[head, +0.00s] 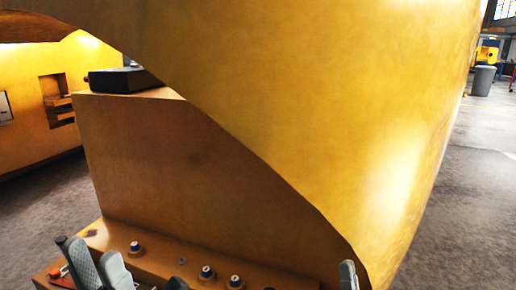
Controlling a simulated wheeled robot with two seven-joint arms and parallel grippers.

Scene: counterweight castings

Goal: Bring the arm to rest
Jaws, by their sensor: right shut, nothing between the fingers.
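My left gripper (92,258) is at the bottom left, in front of a yellow ledge. Its two grey fingers stand apart with nothing seen between them, so it looks open. My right gripper (348,274) shows only as a grey fingertip at the bottom edge, right of centre. It is shut and empty; the rest of it is cut off by the frame. Both arms are mostly out of view.
A large yellow curved casting (330,90) fills the middle and right, close by. Below it is a yellow block (170,165) with a ledge bearing several round knobs (207,272). A black box (120,80) lies on top. Grey floor (470,200) is clear at right.

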